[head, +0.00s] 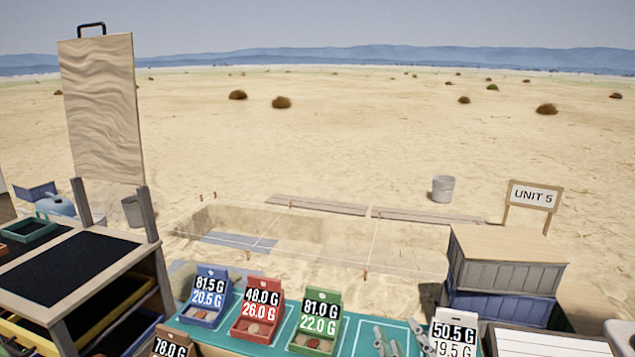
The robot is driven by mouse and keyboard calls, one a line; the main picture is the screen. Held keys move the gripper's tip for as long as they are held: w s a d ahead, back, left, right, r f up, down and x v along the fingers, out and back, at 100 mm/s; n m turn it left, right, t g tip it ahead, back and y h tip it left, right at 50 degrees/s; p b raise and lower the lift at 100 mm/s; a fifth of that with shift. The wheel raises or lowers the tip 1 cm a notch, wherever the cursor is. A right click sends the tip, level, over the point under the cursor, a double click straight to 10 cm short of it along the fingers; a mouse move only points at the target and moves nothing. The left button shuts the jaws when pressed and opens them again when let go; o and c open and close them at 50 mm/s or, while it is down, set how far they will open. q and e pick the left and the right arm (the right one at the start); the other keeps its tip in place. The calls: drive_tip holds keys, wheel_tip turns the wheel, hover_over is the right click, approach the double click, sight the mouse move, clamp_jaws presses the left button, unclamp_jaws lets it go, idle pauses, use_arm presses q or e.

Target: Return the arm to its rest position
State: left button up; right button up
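My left gripper is not in view. A white rounded part at the right edge seems to belong to my right side; I make out no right fingertips, so its opening cannot be told. Scales with numbers stand along the teal mat (347,338): a blue one (206,297) reading 81.5 G and 20.5 G, a red one (259,309) reading 48.0 G and 26.0 G, and a green one (317,322) reading 81.0 G and 22.0 G. These three bear small pieces. A white scale (454,333) and a cut-off brown scale (172,344) stand nearer.
Several slender grey-green pieces (379,338) lie beside the white scale. Stacked crates (505,275) stand at right, a dark-topped rack (75,262) with an upright board (103,108) at left. A roped pit (310,240) and open sand lie beyond.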

drive_tip(key=s+d+f+m+g+h, duration=0.1)
drive_tip(key=s+d+f+m+g, duration=0.3)
drive_tip(key=f, duration=0.4)
drive_tip(key=s+d+f+m+g+h, duration=0.1)
drive_tip(key=s+d+f+g, duration=0.1)
drive_tip(key=s+f+g, duration=0.45)
drive_tip(key=s+f+m+g, duration=0.2)
drive_tip(key=s+f+g, duration=0.2)
drive_tip(key=s+f, duration=0.9)
drive_tip(key=s+f+g, duration=0.2)
drive_tip(key=s+f, duration=0.1)
drive_tip(key=f, duration=2.1)
drive_tip(key=s+d+f+b, duration=0.1)
drive_tip(key=s+d+f, duration=0.1)
drive_tip(key=s+f, duration=1.5)
drive_tip(key=shift+s+d+f+g, duration=0.15)
drive_tip(key=shift+d+g, duration=0.25)
drive_tip(key=shift+g, duration=0.05)
